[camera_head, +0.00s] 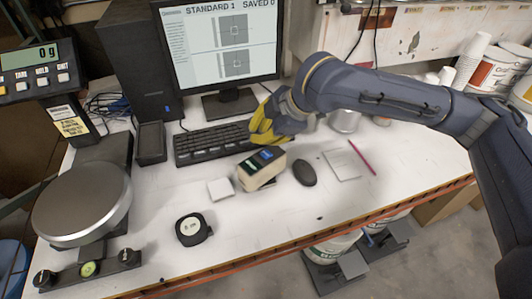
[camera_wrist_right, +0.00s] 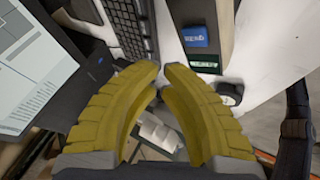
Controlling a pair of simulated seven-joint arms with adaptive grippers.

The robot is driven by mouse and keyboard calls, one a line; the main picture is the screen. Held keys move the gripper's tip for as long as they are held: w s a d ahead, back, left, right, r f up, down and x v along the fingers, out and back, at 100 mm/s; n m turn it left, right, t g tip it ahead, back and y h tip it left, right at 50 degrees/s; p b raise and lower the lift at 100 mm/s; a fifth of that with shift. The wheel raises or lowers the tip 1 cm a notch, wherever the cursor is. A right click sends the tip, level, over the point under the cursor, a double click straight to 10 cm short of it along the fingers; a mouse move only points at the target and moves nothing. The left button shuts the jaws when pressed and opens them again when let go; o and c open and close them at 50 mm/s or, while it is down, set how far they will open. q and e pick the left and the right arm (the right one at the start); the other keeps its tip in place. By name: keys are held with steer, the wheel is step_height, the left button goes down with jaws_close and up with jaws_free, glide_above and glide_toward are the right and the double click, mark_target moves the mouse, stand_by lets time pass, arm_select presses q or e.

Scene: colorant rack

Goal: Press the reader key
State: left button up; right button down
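The reader (camera_head: 258,176) is a beige block with a blue key and a dark display on its top, tilted on the white table. In the right wrist view the blue reader key (camera_wrist_right: 195,37) shows lettering, with the green-lit display (camera_wrist_right: 203,64) beside it. My right gripper (camera_head: 258,138) has yellow fingers and is above the keyboard edge, just behind the reader, apart from the key. In the right wrist view the fingertips (camera_wrist_right: 161,66) nearly meet, with nothing between them. My left gripper is not in view.
A keyboard (camera_head: 205,143) and monitor (camera_head: 222,50) stand behind. A round scale (camera_head: 82,203) is at left. The front middle of the table (camera_head: 270,225) is clear.

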steer(key=shift+r, duration=1.1)
